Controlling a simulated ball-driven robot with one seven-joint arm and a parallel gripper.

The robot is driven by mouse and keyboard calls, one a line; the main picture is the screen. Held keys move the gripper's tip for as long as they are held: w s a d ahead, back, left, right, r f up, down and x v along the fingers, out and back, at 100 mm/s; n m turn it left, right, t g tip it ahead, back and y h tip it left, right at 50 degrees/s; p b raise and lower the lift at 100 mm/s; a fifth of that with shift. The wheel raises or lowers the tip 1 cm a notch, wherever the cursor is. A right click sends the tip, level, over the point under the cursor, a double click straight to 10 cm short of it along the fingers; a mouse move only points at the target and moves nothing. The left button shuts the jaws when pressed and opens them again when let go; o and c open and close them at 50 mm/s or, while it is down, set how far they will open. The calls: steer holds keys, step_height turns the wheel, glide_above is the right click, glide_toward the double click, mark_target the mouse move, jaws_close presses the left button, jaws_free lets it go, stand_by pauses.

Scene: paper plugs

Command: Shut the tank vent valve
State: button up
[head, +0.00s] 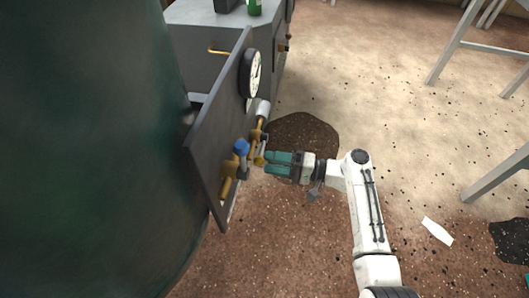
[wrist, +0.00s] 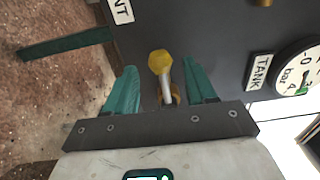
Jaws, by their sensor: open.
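A dark grey panel (head: 213,150) stands beside the large dark green tank (head: 95,150). A lever with a yellow tip (head: 259,161) and a grey stem sticks out from the panel's brass pipework (head: 228,180). In the wrist view this yellow tip (wrist: 160,62) is between the fingertips, with gaps on both sides. My gripper (head: 267,161) has teal fingers and is open in the wrist view (wrist: 159,72). A label ending in "NT" (wrist: 122,10) is partly cut off at the top. The valve body behind the lever is mostly hidden.
A blue knob (head: 241,147) is close beside the yellow tip. A round gauge (head: 251,74) and a "TANK" label (wrist: 259,72) are on the panel. A dark green bar (wrist: 65,43) crosses the wrist view's left. Speckled floor to the right is largely open, with white paper (head: 437,231).

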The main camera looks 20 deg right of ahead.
steer(key=shift+x, duration=1.35)
steer(key=shift+c, duration=0.2)
steer(key=c, duration=0.7)
